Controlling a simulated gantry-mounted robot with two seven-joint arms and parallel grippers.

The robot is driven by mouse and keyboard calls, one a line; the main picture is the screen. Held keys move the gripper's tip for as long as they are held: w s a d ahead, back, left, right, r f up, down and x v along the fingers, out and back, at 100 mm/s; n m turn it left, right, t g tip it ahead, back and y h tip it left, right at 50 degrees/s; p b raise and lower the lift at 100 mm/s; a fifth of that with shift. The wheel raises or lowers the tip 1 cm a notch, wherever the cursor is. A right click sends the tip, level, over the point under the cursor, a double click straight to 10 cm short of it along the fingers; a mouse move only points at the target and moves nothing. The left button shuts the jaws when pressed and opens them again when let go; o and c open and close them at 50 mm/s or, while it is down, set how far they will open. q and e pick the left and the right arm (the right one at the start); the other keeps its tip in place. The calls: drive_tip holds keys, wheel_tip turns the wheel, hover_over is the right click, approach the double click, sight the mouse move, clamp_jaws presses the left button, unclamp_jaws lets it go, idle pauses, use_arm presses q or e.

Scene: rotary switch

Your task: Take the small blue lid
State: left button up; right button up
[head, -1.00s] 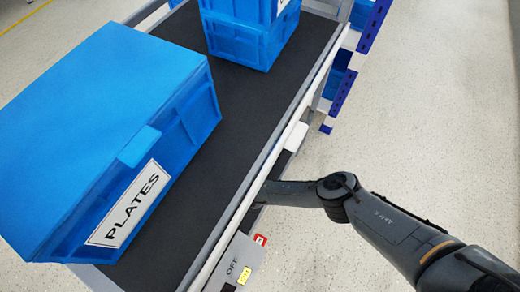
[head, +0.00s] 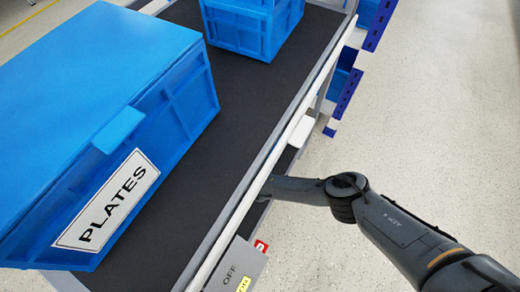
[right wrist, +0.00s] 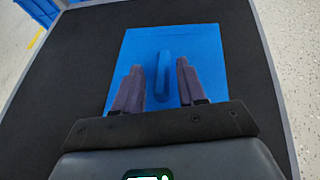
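The small blue lid (right wrist: 205,62) lies flat on a dark surface in the right wrist view. It is a blue square plate with a raised upright handle (right wrist: 162,76) in its middle. My right gripper (right wrist: 160,80) is open, with one finger on each side of the handle and gaps between. I cannot tell how far above the lid the fingertips are. The head view shows my right arm reaching in under the conveyor's edge, with its gripper hidden there. My left gripper is not in view.
A large blue crate labelled PLATES (head: 110,205) stands on the dark conveyor (head: 225,140). More blue crates (head: 250,25) stand at the far end. A grey OFF switch box (head: 238,268) is on the conveyor's side near my right arm. Open floor lies to the right.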

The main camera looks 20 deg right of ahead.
clamp_jaws()
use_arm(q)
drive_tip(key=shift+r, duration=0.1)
use_arm(e)
drive_tip(key=shift+r, duration=0.1)
drive_tip(key=shift+r, duration=0.2)
wheel_tip(320, 180, up, 9)
drive_tip(key=p, duration=0.8)
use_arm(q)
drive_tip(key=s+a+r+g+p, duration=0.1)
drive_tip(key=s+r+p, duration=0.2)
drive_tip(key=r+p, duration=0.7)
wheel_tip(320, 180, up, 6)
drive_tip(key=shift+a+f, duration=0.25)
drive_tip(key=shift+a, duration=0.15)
use_arm(e)
drive_tip(key=s, duration=1.3)
drive_tip(key=shift+a, duration=0.35)
